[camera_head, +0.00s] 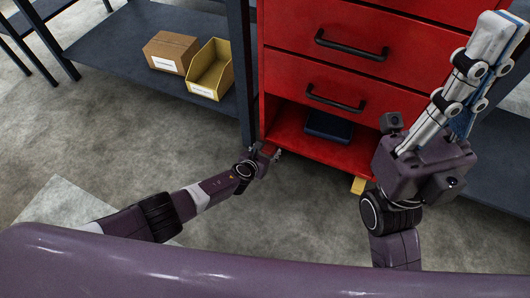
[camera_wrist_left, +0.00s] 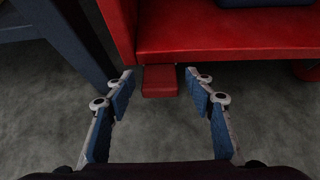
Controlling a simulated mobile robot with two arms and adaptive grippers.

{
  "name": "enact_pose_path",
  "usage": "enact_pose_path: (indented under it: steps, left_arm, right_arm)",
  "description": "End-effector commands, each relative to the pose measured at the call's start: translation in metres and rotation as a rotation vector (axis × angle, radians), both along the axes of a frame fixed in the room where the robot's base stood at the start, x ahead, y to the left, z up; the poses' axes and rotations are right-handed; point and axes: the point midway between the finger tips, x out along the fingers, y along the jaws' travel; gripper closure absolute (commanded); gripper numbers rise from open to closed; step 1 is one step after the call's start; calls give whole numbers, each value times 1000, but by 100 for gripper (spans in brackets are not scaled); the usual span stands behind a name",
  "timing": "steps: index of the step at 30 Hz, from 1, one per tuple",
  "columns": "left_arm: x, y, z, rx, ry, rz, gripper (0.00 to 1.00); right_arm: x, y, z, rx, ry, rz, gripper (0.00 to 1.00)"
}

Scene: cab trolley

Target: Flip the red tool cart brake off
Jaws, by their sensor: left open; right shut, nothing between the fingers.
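The red tool cart (camera_head: 330,75) stands right of centre in the head view, with drawers above an open bottom shelf. In the left wrist view a small flat red brake pedal (camera_wrist_left: 160,85) sticks out under the cart's left front corner. My right gripper (camera_head: 496,35) is raised at the right, pointing up, shut and empty.
A yellow tab (camera_head: 358,185) sticks out under the cart's front, farther right. A dark box (camera_head: 328,126) lies on its bottom shelf. A dark rack (camera_head: 130,45) with a cardboard box (camera_head: 170,50) and yellow bin (camera_head: 211,68) stands left, its post close beside the cart. The front floor is clear.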

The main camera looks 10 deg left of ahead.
Motion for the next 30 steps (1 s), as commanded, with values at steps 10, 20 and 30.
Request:
enact_pose_path:
  steps: [10,20,30]
  left_arm:
    - [-14,6,10,-5,-5,5,51]
    - [-40,15,30,2,-2,0,51]
    - [-76,25,55,0,2,-1,51]
  right_arm:
    - [0,0,0,0,0,0,100]
    - [0,0,0,0,0,0,100]
    - [0,0,0,0,0,0,100]
